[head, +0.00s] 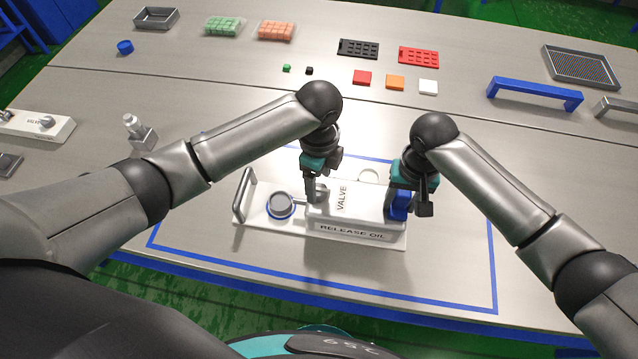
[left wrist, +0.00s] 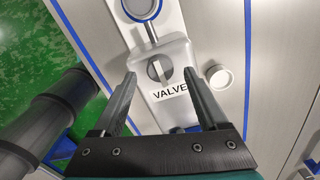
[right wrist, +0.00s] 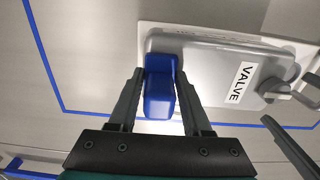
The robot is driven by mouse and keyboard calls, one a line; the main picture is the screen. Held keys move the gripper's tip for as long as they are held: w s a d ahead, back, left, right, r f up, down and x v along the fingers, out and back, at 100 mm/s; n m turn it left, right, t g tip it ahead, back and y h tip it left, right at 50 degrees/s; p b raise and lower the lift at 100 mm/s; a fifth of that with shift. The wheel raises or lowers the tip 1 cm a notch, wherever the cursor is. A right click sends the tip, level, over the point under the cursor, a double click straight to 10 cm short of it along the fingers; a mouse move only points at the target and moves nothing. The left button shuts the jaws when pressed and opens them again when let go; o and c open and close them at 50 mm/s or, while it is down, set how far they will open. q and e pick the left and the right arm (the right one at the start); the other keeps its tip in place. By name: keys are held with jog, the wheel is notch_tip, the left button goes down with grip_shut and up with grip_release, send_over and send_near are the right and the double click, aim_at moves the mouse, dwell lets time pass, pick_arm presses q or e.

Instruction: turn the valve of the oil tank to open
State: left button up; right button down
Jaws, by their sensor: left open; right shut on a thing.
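The oil tank (head: 350,226) is a pale box with "VALVE" and "RELEASE OIL" labels, on a white base plate. Its valve (left wrist: 160,72) is a grey knob with a flat grip, beside the VALVE label in the left wrist view. My left gripper (left wrist: 160,80) is open, with its fingers on either side of the valve; I cannot tell whether they touch it. In the head view the left gripper (head: 312,196) partly hides the valve. My right gripper (right wrist: 158,76) is shut on the blue block (right wrist: 159,92) at the tank's right end.
A round cup (head: 280,205) with a blue ring sits left of the tank, beside a metal handle (head: 244,195). A white round cap (left wrist: 219,76) lies behind the tank. Blue tape (head: 480,240) frames the area. Trays, coloured blocks and a blue bar (head: 535,92) stand further back.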

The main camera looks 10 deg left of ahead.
aim_at(319, 192)
pick_arm(q)
jog(key=shift+f, duration=1.25)
jog(key=shift+c, duration=0.3)
grip_shut()
